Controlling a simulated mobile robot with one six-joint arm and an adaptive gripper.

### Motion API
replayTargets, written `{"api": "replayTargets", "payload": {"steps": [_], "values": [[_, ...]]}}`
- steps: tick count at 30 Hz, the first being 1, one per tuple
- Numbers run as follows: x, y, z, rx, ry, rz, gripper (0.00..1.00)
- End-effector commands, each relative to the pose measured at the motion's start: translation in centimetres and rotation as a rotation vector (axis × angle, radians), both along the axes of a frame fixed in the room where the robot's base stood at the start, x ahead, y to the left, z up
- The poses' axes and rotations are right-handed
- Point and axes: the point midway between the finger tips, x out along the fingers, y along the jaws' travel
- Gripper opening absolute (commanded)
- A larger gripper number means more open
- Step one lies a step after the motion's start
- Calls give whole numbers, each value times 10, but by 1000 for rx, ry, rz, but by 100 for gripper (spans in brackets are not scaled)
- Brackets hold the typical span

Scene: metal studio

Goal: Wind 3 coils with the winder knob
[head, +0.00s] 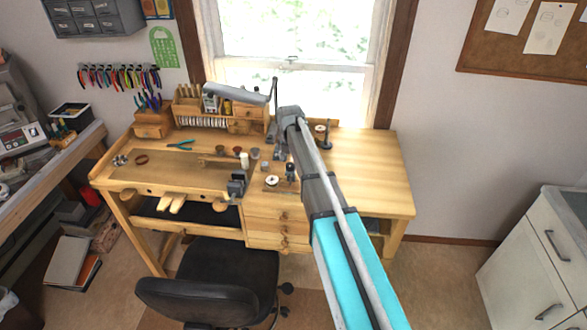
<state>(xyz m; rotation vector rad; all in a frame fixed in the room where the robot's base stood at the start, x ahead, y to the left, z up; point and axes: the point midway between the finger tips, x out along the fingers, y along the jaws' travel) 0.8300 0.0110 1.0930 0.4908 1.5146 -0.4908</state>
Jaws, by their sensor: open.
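A small winder (272,181) with a pale round part sits on the wooden bench, right of the recessed work area. A dark upright piece (290,172) stands just to its right; I cannot tell whether it is the knob. My gripper (281,154) hangs open over the bench behind the winder, small in view and partly hidden by my arm. It looks apart from the winder, with nothing seen in it. A spool on a dark stand (322,132) is at the back right of my arm. I cannot make out any wound coils.
A lamp (240,93) arches over the back of the bench. A vise (237,186), small cups (237,150) and pliers (180,145) lie left of the winder. The bench top at right (370,170) is clear. A black chair (215,285) stands in front.

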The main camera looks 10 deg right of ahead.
Motion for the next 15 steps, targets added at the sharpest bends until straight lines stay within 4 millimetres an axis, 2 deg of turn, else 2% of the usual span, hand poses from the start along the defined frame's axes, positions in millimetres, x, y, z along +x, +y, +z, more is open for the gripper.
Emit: {"api": "replayTargets", "payload": {"steps": [1,6,15], "values": [[0,0,-7,0,0,0,81],[0,0,-14,0,0,0,81],[0,0,-18,0,0,0,81]]}}
